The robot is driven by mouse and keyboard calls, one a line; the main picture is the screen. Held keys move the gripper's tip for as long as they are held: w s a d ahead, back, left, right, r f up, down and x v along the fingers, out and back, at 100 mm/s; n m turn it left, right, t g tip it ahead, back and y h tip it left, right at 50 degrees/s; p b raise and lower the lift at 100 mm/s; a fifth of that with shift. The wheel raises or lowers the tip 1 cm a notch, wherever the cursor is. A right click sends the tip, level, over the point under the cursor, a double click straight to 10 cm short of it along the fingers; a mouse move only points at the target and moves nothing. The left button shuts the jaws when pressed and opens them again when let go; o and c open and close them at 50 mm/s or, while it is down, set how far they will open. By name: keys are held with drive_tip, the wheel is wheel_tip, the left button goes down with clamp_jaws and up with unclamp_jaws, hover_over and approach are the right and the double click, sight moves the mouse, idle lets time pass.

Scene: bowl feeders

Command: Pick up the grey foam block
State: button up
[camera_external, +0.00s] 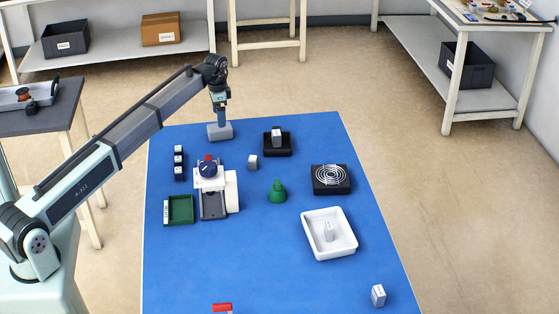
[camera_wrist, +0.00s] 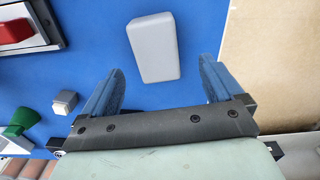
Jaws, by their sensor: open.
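The grey foam block (camera_wrist: 154,48) is a plain light grey piece with rounded edges, lying on the blue mat. In the wrist view it is at top centre, ahead of the fingertips and roughly between their lines. My gripper (camera_wrist: 160,82) is open with nothing between its blue fingers. In the external view my gripper (camera_external: 221,119) points down at the far edge of the mat, over the grey foam block (camera_external: 220,132). The fingers partly overlap the block there, so I cannot tell the exact gap.
A black tray with a white-grey box (camera_external: 276,136) stands just right of the block.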

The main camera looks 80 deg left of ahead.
sight(220, 132)
drive_tip(key=shift+s+d+f, duration=0.1)
drive_tip(key=shift+d+f, duration=0.05)
drive_tip(key=shift+f, duration=1.45)
drive_tip(key=shift+d+f, duration=0.1)
drive_tip(key=shift+f, duration=1.45)
drive_tip(key=c, duration=1)
drive_tip(key=shift+r, duration=0.15)
